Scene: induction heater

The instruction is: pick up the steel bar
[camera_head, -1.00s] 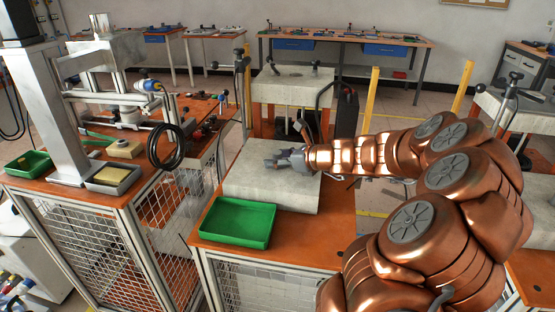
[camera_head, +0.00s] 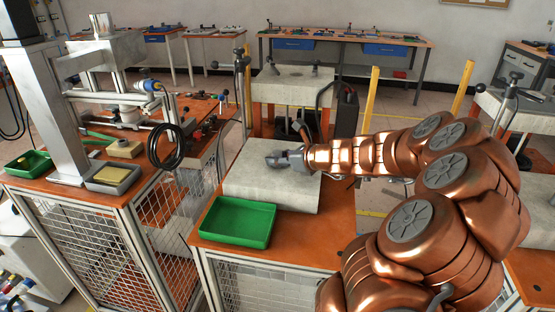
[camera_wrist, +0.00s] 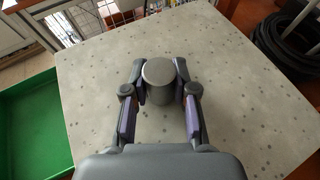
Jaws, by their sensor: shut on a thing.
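The steel bar (camera_wrist: 159,82) is a short grey cylinder with a round, lighter top. In the wrist view it stands upright between the fingers of my gripper (camera_wrist: 160,88), which are closed on its two sides. In the head view my gripper (camera_head: 276,159) is low over the grey stone-like slab (camera_head: 250,185); the bar cannot be made out clearly there. Whether the bar's lower end touches the slab is hidden.
A green tray (camera_head: 238,222) sits on the orange bench top in front of the slab, and its edge shows in the wrist view (camera_wrist: 30,125). A column machine with a black coiled cable (camera_head: 166,147) stands to the left. The slab around the bar is clear.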

